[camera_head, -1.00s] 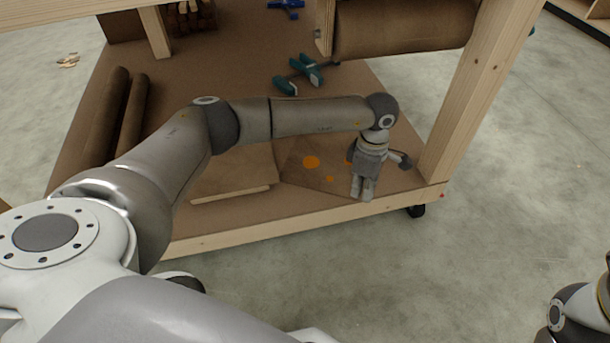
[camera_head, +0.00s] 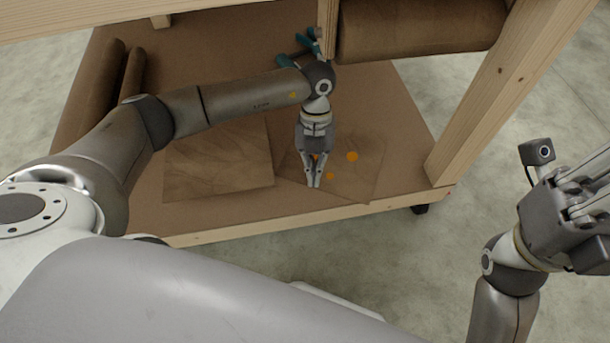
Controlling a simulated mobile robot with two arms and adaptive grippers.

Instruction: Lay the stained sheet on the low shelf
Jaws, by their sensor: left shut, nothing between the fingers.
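The stained sheet (camera_head: 365,182) is a thin brown panel with orange spots. It lies on the brown low shelf (camera_head: 405,115) near its front edge, turned at an angle. My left gripper (camera_head: 313,184) points down over the left part of the sheet, covering some of it. Its fingers are shut and empty; I cannot tell whether the tips touch the sheet. My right gripper (camera_head: 585,205) is raised at the right edge, away from the shelf. The picture cuts it off, and its finger opening is unclear.
A plain brown sheet (camera_head: 218,170) lies left of the stained one. Brown rolls (camera_head: 98,80) lie at the shelf's left. A larger roll (camera_head: 420,28) hangs above. A wooden post (camera_head: 500,90) stands at the right. A teal tool (camera_head: 285,60) lies behind my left wrist.

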